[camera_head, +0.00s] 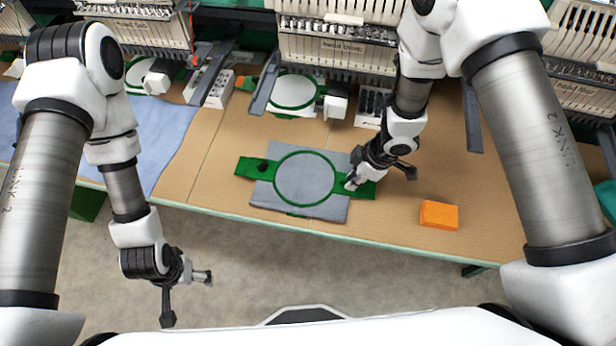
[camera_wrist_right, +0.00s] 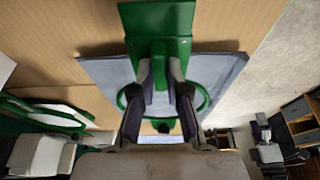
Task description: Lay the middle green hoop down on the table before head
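The green hoop (camera_head: 333,182) with grey cloth in it lies level over the front middle of the table (camera_head: 220,155), with a green tab at each side. I cannot tell whether it touches the tabletop. My right gripper (camera_head: 352,183) is at its right tab. In the right wrist view my right gripper (camera_wrist_right: 163,85) has its fingers on both sides of the hoop's raised green grip (camera_wrist_right: 159,60) and looks shut on it. My left gripper (camera_head: 187,300) is open and empty, in front of the table's edge, over the floor.
An orange block (camera_head: 438,215) sits to the right of the hoop. A blue cloth (camera_head: 160,130) covers the table's left part. Embroidery machines (camera_head: 335,50) stand along the back, with another hoop (camera_head: 293,91) holding white cloth. Bare table lies around the green hoop.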

